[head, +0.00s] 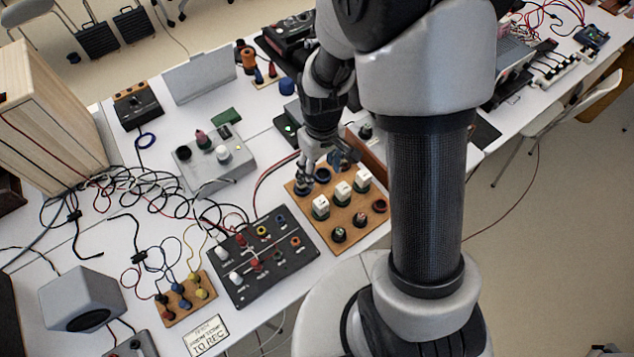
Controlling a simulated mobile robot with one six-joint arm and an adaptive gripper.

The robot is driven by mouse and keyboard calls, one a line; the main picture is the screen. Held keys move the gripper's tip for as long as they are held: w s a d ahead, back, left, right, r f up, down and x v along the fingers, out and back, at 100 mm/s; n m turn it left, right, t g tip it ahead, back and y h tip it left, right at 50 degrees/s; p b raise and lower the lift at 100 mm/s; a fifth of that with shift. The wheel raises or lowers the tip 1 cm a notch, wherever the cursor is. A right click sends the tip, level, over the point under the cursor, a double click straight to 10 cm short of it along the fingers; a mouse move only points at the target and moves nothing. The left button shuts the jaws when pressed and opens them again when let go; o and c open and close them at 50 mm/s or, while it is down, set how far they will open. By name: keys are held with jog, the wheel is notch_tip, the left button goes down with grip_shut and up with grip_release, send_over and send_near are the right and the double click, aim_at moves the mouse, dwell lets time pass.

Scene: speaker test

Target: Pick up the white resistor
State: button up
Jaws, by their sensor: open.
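Three white blocks, which look like the white resistors, stand in a slanting row on a wooden board (335,228). They are a left one (320,207), a middle one (343,190) and a right one (362,178). I cannot tell which one the task means. My gripper (321,172) is open and points down over the back left part of the board, just behind the white blocks. Nothing shows between its fingers. It partly hides the dark round sockets at the board's back edge, and its exact height above the board is unclear.
A black panel (262,262) with coloured knobs lies left of the board. A grey box (215,165) with posts stands behind it. Tangled cables (140,190) cover the table's left. A grey speaker (82,300) is at front left. My arm hides the area right of the board.

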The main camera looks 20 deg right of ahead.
jog(key=b, duration=0.3)
send_near(321, 202)
jog(key=f, duration=0.3)
jog(key=w+f, duration=0.1)
jog(key=f, duration=0.1)
jog(key=f+b, duration=0.1)
jog(key=f, duration=0.2)
jog(key=s+f+b, duration=0.1)
jog(key=f, duration=0.1)
jog(key=shift+f+b, duration=0.2)
jog(key=shift+b, duration=0.1)
jog(key=shift+r, duration=0.1)
jog(key=shift+c, duration=0.4)
jog(key=c, duration=1.1)
